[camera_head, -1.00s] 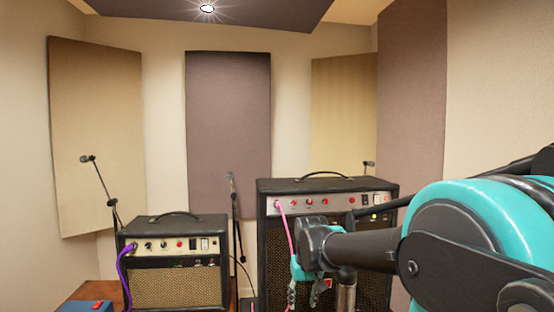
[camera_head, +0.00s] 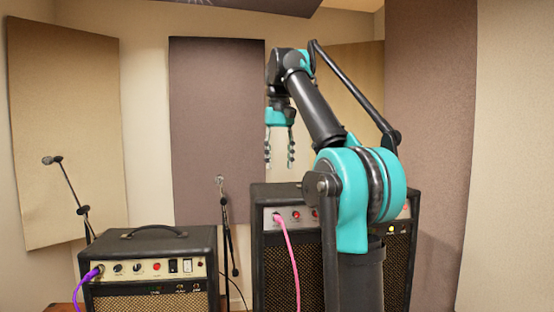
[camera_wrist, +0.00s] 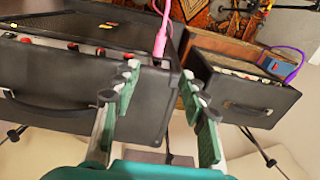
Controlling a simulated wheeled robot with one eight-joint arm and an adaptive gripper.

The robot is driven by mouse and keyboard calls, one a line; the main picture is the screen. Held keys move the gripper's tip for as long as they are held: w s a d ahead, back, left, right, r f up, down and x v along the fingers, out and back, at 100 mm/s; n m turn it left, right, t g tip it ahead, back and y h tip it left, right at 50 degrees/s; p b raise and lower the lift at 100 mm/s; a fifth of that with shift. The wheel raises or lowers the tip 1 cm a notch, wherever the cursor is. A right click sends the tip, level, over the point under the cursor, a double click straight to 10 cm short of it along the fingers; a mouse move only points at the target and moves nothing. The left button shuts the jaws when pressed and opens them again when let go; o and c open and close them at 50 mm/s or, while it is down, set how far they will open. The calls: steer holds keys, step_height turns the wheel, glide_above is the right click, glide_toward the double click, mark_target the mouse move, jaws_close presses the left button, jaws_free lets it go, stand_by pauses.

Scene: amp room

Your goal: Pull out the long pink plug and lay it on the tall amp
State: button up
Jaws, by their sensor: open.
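The tall amp (camera_head: 266,255) stands right of centre. The pink plug (camera_head: 277,218) sits in the left end of its front panel, and its pink cable hangs down the front. The plug also shows in the wrist view (camera_wrist: 160,42), sticking out past the amp's panel edge, beyond my fingertips. My gripper (camera_head: 279,165) is open and empty, pointing down above the left part of the tall amp. In the wrist view its fingers (camera_wrist: 160,80) are spread apart, over the amp's top (camera_wrist: 85,95) and side edge. My arm hides the right part of the amp's front.
A shorter amp (camera_head: 150,248) stands to the left, with a purple plug (camera_head: 96,272) in its panel. A microphone stand (camera_head: 227,235) rises between the amps, and another (camera_head: 75,195) stands at the far left. A handle (camera_wrist: 60,110) lies on the tall amp's top.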

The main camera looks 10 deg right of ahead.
mark_target(279, 216)
step_height(279, 216, down, 17)
stand_by(0.8)
jaws_close()
stand_by(0.5)
